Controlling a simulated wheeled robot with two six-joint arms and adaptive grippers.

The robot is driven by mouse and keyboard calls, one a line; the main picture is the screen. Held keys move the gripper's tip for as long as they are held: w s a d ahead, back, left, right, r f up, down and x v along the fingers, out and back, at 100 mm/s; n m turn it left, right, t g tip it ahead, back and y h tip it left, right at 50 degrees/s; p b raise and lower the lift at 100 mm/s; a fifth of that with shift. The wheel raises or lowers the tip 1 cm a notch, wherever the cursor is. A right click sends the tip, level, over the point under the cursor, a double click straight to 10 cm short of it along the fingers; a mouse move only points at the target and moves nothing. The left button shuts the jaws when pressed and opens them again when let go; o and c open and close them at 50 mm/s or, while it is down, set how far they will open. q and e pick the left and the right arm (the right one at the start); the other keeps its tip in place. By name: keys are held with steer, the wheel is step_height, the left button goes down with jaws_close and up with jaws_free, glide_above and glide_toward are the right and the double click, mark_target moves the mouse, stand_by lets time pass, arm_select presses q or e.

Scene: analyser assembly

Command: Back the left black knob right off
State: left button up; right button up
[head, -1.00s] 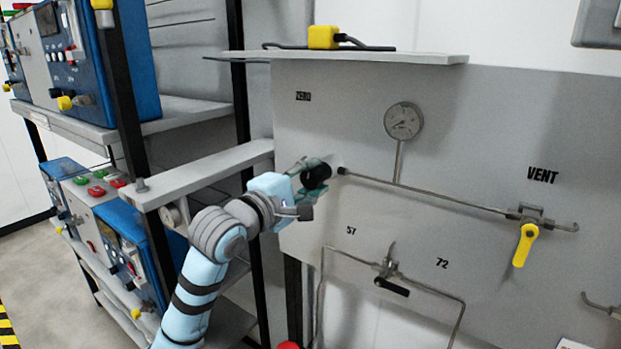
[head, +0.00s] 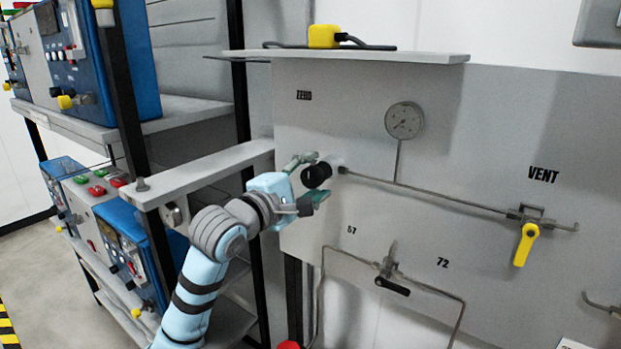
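The left black knob (head: 316,175) sits on the grey panel (head: 460,130) below the "ZERO" label, at the left end of a thin metal pipe. My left gripper (head: 311,178) is at the knob, with one finger above it and the other below and to its right. The fingers are spread and look clear of the knob. My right gripper is not in view.
A round gauge (head: 404,120) stands above the pipe (head: 440,196). A yellow vent handle (head: 525,243) and a lower black-handled valve (head: 392,286) are on the panel. A shelf rack with blue analysers (head: 130,60) stands close on the left.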

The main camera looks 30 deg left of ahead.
arm_select(q)
steer(key=shift+s, duration=0.1)
steer(key=s+a, duration=0.1)
steer(key=s, duration=0.6)
steer(key=shift+s, duration=0.2)
steer(key=shift+w, duration=0.15)
